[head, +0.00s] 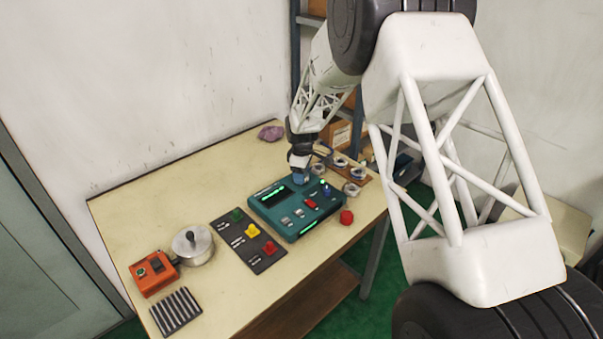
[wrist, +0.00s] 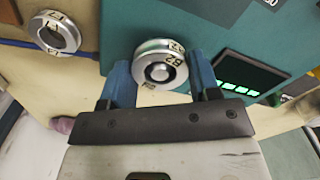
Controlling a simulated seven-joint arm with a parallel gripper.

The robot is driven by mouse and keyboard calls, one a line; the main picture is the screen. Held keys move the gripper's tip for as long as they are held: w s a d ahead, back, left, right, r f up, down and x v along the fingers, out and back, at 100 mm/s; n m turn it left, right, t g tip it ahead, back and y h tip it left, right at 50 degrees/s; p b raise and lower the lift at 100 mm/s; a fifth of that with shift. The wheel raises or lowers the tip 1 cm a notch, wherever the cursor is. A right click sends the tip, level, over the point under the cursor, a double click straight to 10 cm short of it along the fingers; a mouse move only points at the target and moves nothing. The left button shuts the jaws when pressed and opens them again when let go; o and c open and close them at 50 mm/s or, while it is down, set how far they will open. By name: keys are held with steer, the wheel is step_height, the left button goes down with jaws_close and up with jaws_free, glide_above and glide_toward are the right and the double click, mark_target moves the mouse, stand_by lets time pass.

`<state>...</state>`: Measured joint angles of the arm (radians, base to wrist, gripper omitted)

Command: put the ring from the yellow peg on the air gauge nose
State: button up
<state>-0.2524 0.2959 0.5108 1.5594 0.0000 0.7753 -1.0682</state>
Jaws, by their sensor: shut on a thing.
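My gripper (head: 300,180) reaches down over the far part of the teal air gauge (head: 285,226). In the wrist view its blue fingers (wrist: 160,62) stand on both sides of a metal ring (wrist: 150,50) marked B2 and are shut on it. The round metal gauge nose (wrist: 160,72) shows inside the ring's hole. The ring looks in line with the nose; how far down it sits I cannot tell. The yellow peg (head: 252,230) stands between the green and red ones on a black board (head: 262,262), with no ring visible on it.
Several other rings (head: 355,173) lie on a brown board right of my gripper; one ring (wrist: 55,33) is close in the wrist view. A red knob (head: 346,217) stands by the gauge. An orange box (head: 153,273), metal pot (head: 193,250) and slotted block (head: 176,312) stand left.

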stand_by(0.8)
steer(key=o, duration=1.1)
steer(key=shift+r, duration=3.7)
